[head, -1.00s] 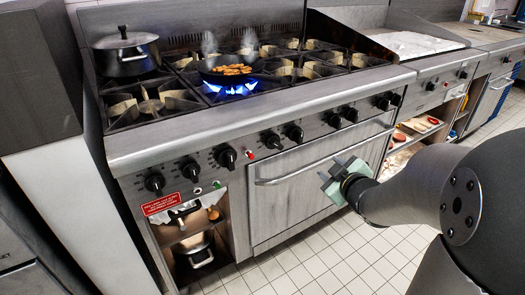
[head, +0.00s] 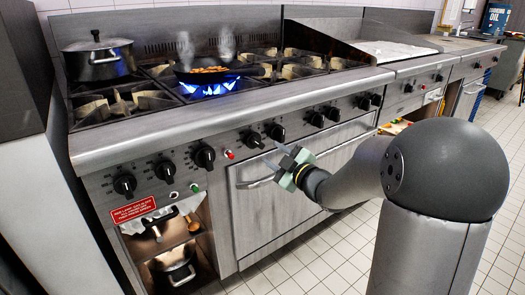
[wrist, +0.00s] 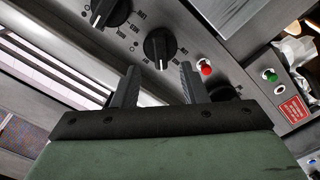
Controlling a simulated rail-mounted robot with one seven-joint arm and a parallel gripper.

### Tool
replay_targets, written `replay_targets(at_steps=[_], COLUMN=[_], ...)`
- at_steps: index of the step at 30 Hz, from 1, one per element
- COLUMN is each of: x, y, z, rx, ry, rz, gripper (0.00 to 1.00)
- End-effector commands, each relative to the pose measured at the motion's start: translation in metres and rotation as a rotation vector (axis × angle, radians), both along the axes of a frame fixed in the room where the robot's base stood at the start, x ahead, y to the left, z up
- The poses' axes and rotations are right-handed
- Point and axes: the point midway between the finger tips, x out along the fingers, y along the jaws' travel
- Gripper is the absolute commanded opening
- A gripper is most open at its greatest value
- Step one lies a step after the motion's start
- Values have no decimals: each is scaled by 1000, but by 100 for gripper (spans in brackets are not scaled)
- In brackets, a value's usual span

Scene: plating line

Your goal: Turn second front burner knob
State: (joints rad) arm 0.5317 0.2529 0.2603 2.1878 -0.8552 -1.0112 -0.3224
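A row of black knobs runs along the stove's steel front panel. In the head view the second from the left (head: 165,170) and third (head: 204,156) stand clear of my gripper. My gripper (head: 274,157) is in front of the oven door top, just below the fourth knob (head: 253,140) and fifth knob (head: 275,132). In the wrist view my gripper (wrist: 158,72) has its two fingers apart and nothing between them. One knob (wrist: 160,45) appears just beyond the fingertips, roughly centred between them; I see no contact. Another knob (wrist: 225,92) is partly hidden behind the right finger.
A frying pan (head: 208,74) with food steams over a blue flame (head: 210,88). A lidded pot (head: 98,59) stands at the back left. The oven handle (head: 330,149) projects below the knobs. A red indicator (head: 229,154) sits beside the fourth knob. Tiled floor in front is open.

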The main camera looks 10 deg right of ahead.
Motion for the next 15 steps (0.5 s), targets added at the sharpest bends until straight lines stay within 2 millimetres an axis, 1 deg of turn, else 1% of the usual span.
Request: replay_targets(at_steps=[1,3,7,10,15], x=[10,22,41,50,56], y=[6,11,19,22,25], z=[-2,-2,-2,-1,0], rx=[0,1,0,1,1], ry=[-1,-1,0,0,0], rz=[4,3,3,1,0], gripper=[39,39,39,39,39])
